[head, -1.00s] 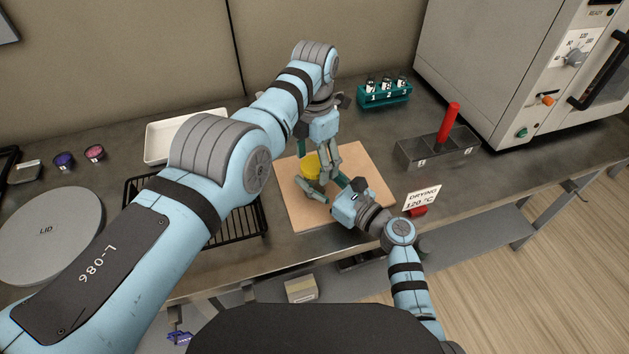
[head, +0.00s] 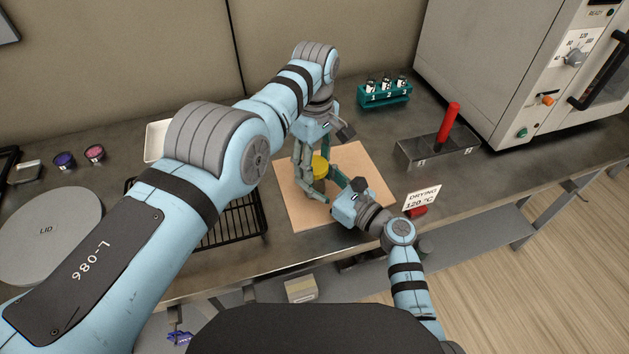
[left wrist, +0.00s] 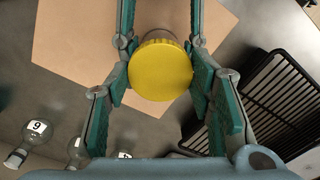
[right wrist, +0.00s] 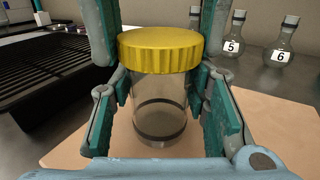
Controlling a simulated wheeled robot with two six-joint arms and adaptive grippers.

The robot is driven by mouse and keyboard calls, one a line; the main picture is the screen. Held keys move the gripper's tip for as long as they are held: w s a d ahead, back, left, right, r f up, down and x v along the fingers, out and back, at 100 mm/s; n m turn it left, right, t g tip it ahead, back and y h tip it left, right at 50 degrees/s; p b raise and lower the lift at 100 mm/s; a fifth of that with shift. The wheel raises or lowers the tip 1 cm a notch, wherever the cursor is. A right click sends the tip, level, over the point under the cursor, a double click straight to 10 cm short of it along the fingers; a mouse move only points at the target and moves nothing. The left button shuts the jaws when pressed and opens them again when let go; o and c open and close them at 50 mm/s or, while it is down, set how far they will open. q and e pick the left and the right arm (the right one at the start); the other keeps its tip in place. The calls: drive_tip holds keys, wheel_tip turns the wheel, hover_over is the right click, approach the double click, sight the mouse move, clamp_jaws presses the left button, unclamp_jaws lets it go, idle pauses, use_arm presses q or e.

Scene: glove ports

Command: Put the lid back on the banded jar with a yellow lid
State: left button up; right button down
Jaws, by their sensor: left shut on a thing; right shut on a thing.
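The yellow lid (head: 320,167) is ribbed and round. It sits level at the mouth of the clear jar (right wrist: 158,100), which has dark bands low on its glass. I cannot tell whether the lid is fully down. My left gripper (left wrist: 160,72) points down from above and is shut on the lid, with a finger on either side of it. My right gripper (right wrist: 158,112) comes in from the side and is shut around the jar's glass body. The jar is upright over the tan board (head: 290,205); in the head view the fingers mostly hide it.
A teal vial rack (head: 384,95), a metal block with a red handle (head: 437,150) and a drying sign (head: 421,198) stand right. Numbered flasks (right wrist: 283,42) also show.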

use_arm(q)
drive_tip(key=m, duration=0.9)
drive_tip(key=shift+m, duration=0.3)
drive_tip(key=m, duration=0.9)
drive_tip(key=shift+m, duration=0.3)
drive_tip(key=m, duration=0.4)
drive_tip(key=shift+a+m, duration=0.1)
drive_tip(key=shift+m, duration=0.2)
drive_tip(key=m, duration=0.4)
drive_tip(key=shift+m, duration=0.4)
drive_tip(key=m, duration=0.8)
drive_tip(key=shift+f+m, duration=0.1)
drive_tip(key=shift+m, duration=0.3)
drive_tip(key=o, duration=1.4)
drive_tip(key=shift+c, duration=0.2)
